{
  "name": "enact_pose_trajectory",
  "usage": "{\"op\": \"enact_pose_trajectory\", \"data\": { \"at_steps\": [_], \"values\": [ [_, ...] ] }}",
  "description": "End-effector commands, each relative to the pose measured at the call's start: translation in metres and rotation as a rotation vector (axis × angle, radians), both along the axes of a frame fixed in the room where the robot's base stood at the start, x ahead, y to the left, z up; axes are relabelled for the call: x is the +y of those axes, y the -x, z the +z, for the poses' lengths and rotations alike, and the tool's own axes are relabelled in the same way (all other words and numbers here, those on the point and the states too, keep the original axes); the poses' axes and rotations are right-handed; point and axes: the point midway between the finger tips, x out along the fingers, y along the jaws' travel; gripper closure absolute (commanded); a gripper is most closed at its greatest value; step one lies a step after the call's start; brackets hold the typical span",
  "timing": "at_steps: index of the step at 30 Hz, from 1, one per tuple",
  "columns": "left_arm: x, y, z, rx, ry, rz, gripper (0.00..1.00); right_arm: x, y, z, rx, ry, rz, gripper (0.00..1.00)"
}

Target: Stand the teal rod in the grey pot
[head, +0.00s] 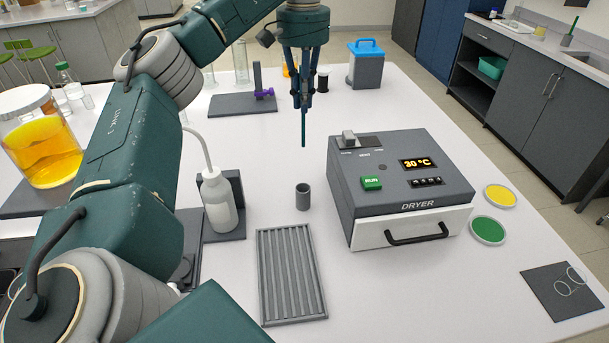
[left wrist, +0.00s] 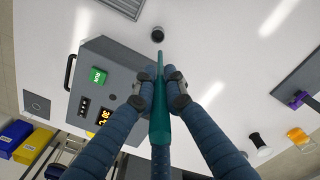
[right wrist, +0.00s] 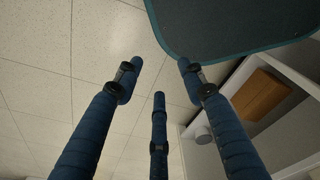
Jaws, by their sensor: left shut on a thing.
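The teal rod (head: 303,130) hangs upright below my left gripper (head: 303,100) in the head view, its lower end free above the table. My left gripper is shut on it. In the left wrist view the teal rod (left wrist: 160,100) runs between the fingers of my left gripper (left wrist: 158,95), its tip pointing toward the grey pot (left wrist: 157,34). The small grey pot (head: 303,197) stands on the table, nearer the viewer than the rod and apart from it. Its mouth is open. My right gripper (right wrist: 158,80) shows only in the right wrist view, its fingers spread and empty above the floor.
The dryer (head: 398,190) stands just right of the pot. A ribbed grey tray (head: 290,312) lies in front of it, and a white wash bottle (head: 219,205) stands left. A stand with a purple clamp (head: 264,93) is behind. Bare table surrounds the pot.

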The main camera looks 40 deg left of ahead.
Motion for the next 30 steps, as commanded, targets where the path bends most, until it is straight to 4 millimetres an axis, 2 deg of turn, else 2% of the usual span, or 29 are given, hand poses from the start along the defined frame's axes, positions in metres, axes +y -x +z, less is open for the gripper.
{"op": "enact_pose_trajectory", "data": {
  "at_steps": [3, 5, 12, 15, 19, 24, 27, 30],
  "values": [
    [0.0, 0.001, -0.015, 0.002, 0.001, 0.0, 1.0, 0.011, -0.009, -0.007, -0.011, -0.013, 0.0, 0.6],
    [0.0, 0.001, -0.029, 0.004, 0.001, -0.001, 1.0, 0.009, -0.004, -0.013, -0.005, -0.01, 0.001, 0.6],
    [-0.001, 0.003, -0.095, 0.005, 0.001, 0.0, 1.0, -0.029, 0.048, -0.039, 0.07, 0.036, 0.008, 0.6],
    [0.0, 0.004, -0.114, 0.005, -0.001, 0.002, 1.0, -0.034, 0.055, -0.03, 0.08, 0.042, 0.007, 0.6],
    [0.0, 0.003, -0.139, 0.003, -0.001, 0.001, 1.0, -0.027, 0.041, -0.026, 0.06, 0.033, 0.005, 0.6],
    [-0.001, 0.003, -0.156, 0.0, -0.001, 0.001, 1.0, -0.007, 0.01, -0.022, 0.012, 0.008, 0.001, 0.6],
    [-0.001, 0.004, -0.167, 0.004, -0.001, 0.001, 1.0, -0.003, 0.006, -0.02, 0.007, 0.003, 0.002, 0.6],
    [-0.001, 0.004, -0.183, 0.004, -0.001, 0.0, 1.0, -0.004, 0.01, -0.017, 0.014, 0.006, 0.004, 0.6]
  ]
}}
